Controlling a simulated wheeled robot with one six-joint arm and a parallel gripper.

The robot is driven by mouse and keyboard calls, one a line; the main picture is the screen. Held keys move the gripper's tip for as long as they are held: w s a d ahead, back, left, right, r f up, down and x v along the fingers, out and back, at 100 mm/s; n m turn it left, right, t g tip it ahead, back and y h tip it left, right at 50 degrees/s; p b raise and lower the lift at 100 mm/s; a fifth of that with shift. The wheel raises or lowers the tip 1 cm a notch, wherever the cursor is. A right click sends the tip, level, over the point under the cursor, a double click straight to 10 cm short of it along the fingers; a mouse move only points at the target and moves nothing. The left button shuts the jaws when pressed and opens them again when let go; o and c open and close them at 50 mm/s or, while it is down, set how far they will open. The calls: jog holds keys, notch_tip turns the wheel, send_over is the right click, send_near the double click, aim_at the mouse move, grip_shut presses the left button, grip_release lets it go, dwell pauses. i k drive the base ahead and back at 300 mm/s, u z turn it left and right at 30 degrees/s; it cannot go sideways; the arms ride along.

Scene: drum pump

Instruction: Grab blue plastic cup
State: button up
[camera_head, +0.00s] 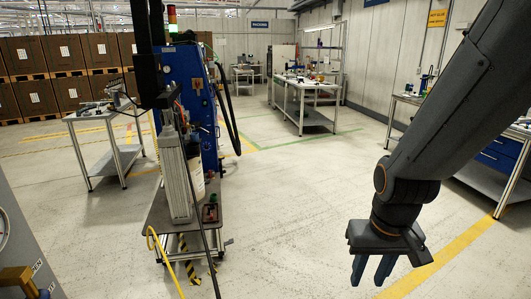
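My gripper (371,269) hangs in the lower right of the head view with its two blue-grey fingers pointing down. The fingers stand apart with bare floor visible between them, and nothing is held. I cannot make out a blue plastic cup in this view. Small items on the far workbench (310,85) and the right-hand bench (407,98) are too small to tell apart.
A cart (158,222) with a blue cabinet (187,95) and a grey upright unit stands left of centre, with a yellow hose at its front. Brown boxes (62,52) line the back left. The middle floor is clear.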

aim_at(195, 137)
jog(key=z, duration=0.2)
jog(key=i, duration=1.8)
jog(key=u, duration=0.3)
jog(key=i, duration=1.8)
jog(key=u, duration=0.9)
jog(key=i, duration=1.25)
jog(key=u, duration=0.4)
